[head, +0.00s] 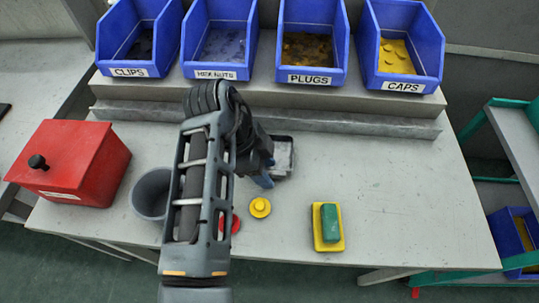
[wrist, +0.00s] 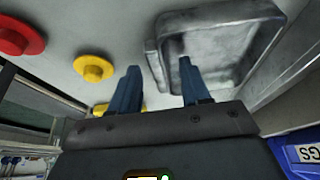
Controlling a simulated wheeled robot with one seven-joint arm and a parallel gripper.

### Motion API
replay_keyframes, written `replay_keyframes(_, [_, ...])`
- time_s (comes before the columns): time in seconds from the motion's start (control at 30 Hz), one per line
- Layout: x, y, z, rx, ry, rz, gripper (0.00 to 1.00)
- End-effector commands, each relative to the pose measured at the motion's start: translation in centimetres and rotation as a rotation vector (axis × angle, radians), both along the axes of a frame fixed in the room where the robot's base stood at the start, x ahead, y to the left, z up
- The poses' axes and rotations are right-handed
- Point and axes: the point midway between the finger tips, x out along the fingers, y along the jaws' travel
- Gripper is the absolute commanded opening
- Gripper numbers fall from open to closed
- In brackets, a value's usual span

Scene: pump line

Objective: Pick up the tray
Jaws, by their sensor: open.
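The tray (wrist: 180,43) is a shallow grey metal dish with raised walls and a small tab on one side. In the head view the tray (head: 284,152) lies on the bench below the bin shelf, partly hidden by my gripper. My gripper (wrist: 159,68) is open and empty, its two blue fingers pointing at the tab side of the tray. In the picture the tab lies between the fingertips; I cannot tell how deep it sits. In the head view my gripper (head: 266,178) is just left of the tray.
Blue bins of clips, hex nuts, plugs (head: 308,45) and caps stand behind. Left are a red box (head: 75,160) and a grey cup (head: 150,192). A red knob (head: 235,224), yellow knob (head: 260,207) and yellow-green block (head: 328,227) lie in front. The bench's right side is clear.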

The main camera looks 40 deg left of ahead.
Motion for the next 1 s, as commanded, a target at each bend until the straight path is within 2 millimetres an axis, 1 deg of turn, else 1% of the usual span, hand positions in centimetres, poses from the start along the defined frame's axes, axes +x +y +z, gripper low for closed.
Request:
replay_keyframes(0.13, [0.0, 0.0, 0.01, 0.0, 0.0, 0.0, 0.46])
replay_keyframes(0.6, [0.01, 0.03, 0.05, 0.0, 0.0, 0.0, 0.01])
replay_keyframes(1.0, [0.01, 0.04, 0.09, 0.001, -0.001, -0.001, 0.0])
